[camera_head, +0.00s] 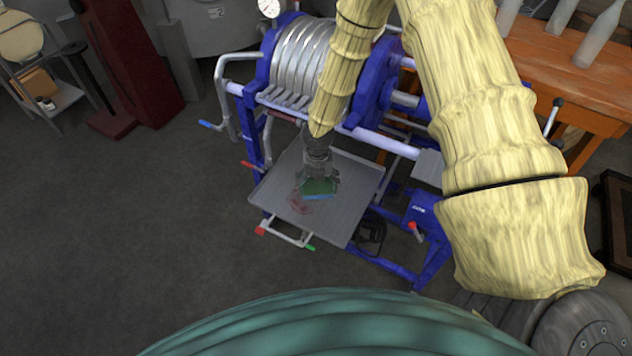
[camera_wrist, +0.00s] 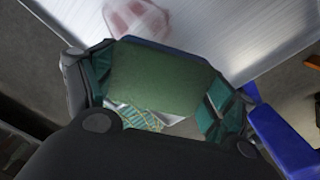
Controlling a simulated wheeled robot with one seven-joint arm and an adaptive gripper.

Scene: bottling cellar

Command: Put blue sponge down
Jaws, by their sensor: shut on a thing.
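The sponge (camera_head: 319,187) shows a green face and a thin blue edge in the head view. It also fills the middle of the wrist view (camera_wrist: 160,78), mostly green with blue along its far edge. My gripper (camera_head: 319,184) is shut on the sponge, with one finger on each side of it. The sponge is over the grey metal tray (camera_head: 355,180) of the blue filter press. I cannot tell whether it touches the tray. A reddish stain (camera_head: 299,203) lies on the tray beside the sponge, and it shows at the top of the wrist view.
The blue-framed filter press (camera_head: 370,85) with round metal plates stands directly behind the tray. Coloured valve handles (camera_head: 261,231) stick out around the tray. A wooden table (camera_head: 560,60) with bottles is at the upper right.

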